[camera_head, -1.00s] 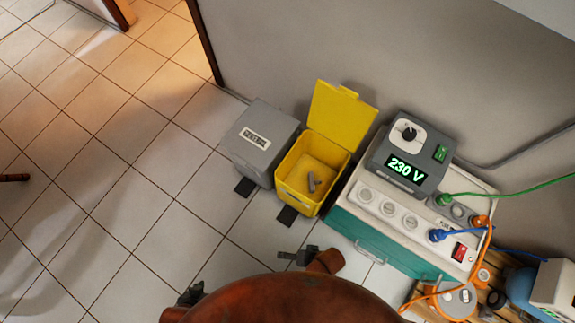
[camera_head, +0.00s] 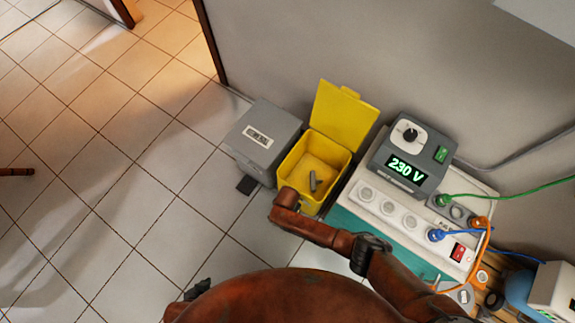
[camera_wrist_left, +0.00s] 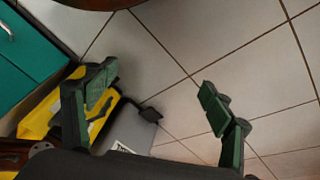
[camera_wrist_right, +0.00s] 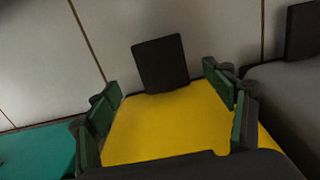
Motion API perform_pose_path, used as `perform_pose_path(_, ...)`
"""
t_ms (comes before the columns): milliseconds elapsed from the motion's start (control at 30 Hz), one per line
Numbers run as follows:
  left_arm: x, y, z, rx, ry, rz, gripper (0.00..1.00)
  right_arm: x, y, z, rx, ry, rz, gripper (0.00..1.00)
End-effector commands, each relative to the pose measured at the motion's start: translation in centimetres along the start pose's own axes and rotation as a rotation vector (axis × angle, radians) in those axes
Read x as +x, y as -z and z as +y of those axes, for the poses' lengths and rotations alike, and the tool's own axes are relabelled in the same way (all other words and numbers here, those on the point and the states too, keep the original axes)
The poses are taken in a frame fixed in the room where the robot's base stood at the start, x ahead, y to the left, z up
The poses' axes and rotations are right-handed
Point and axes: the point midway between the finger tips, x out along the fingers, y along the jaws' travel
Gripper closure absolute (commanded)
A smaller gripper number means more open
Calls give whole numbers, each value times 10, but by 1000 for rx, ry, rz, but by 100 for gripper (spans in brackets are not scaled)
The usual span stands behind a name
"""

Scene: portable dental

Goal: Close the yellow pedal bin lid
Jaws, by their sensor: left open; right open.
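The yellow pedal bin (camera_head: 292,168) stands on the floor by the wall. Its yellow lid (camera_head: 343,114) is open, tilted up at the back towards the wall. A small grey object (camera_head: 313,181) lies inside. My right arm reaches in front of the bin, and its gripper is hidden in the head view. In the right wrist view my right gripper (camera_wrist_right: 162,84) is open, its fingers over the yellow bin (camera_wrist_right: 165,130); contact cannot be told. The bin's dark pedal (camera_wrist_right: 160,64) shows beyond. My left gripper (camera_wrist_left: 155,98) is open and empty, above the floor. The yellow bin (camera_wrist_left: 38,115) is partly behind its finger.
A closed grey bin (camera_head: 262,140) stands close left of the yellow one. A teal and white socket case (camera_head: 395,215) with a 230 V unit (camera_head: 410,160) and cables stands close on the right. Tiled floor to the left is free.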

Motion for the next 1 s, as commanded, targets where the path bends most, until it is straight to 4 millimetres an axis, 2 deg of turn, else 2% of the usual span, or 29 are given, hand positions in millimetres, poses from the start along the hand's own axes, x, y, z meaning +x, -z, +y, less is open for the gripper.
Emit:
perform_pose_path(33, 13, 0, 2, -2, -11, 17, 25, 12, -1, 2, -1, -4, -4, 25)
perform_pose_path(100, 25, 5, 6, -5, -26, 59, 25, 22, -2, 2, -2, -3, -4, 25)
perform_pose_path(300, 54, 19, 16, -23, -61, 178, 25, 45, -2, 1, -3, -3, -4, 25)
perform_pose_path(400, 64, 18, 11, -14, -51, 213, 25, 53, -2, 0, -4, -1, -3, 25)
perform_pose_path(633, 76, 19, 7, -6, -43, 269, 25, 63, -1, 0, -2, 0, -2, 25)
perform_pose_path(1000, 76, 21, 6, -4, -42, 281, 25, 63, 0, 0, -2, 2, -1, 25)
